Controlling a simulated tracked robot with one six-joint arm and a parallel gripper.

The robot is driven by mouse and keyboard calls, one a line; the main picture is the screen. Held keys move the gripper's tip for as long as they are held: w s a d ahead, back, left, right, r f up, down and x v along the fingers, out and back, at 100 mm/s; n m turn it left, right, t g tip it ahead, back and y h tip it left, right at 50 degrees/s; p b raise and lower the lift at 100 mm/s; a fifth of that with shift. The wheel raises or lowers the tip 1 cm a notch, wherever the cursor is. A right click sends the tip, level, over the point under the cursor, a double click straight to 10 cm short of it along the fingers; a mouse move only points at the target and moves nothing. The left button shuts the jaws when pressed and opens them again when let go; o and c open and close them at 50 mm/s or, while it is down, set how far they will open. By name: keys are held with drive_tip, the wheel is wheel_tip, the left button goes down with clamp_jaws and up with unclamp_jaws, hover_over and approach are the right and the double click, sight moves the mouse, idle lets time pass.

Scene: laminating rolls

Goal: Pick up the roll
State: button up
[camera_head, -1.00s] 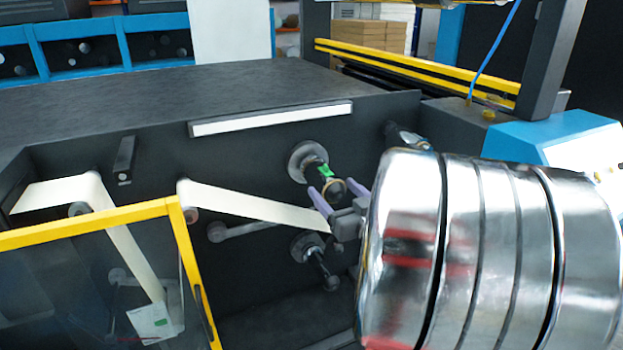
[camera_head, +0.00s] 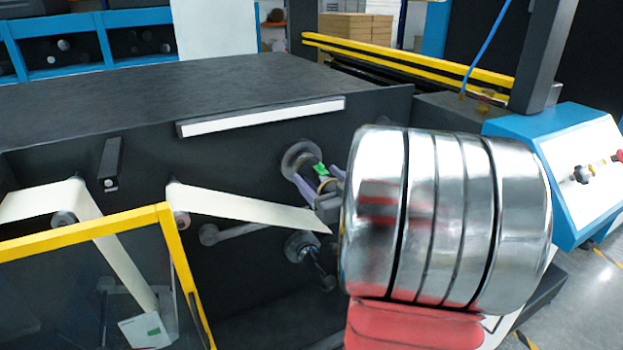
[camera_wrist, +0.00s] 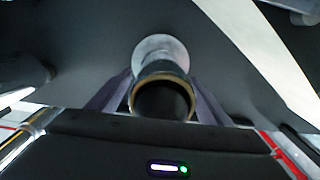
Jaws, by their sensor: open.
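The roll (camera_head: 322,172) is a small dark cylinder with a green mark and a tan rim, on a grey round mount of the dark machine panel. In the wrist view the roll (camera_wrist: 160,78) shows end-on, with a brown rim around a dark hollow. My gripper (camera_head: 318,186) is open, its two purple fingers on either side of the roll. In the wrist view the fingers of my gripper (camera_wrist: 160,98) flank the roll left and right. Whether they touch it cannot be told. My arm hides part of the gripper in the head view.
A second spindle (camera_head: 303,246) sticks out just below. A cream web (camera_head: 245,206) runs to the left of the roll. A yellow-framed clear guard (camera_head: 90,235) stands at lower left. A blue control box (camera_head: 570,160) is at right.

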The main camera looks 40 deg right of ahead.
drive_tip(key=shift+w, duration=0.1)
idle(0.4)
drive_tip(key=c, duration=1.2)
drive_tip(key=shift+w+a+r, duration=0.1)
drive_tip(key=shift+r, duration=0.05)
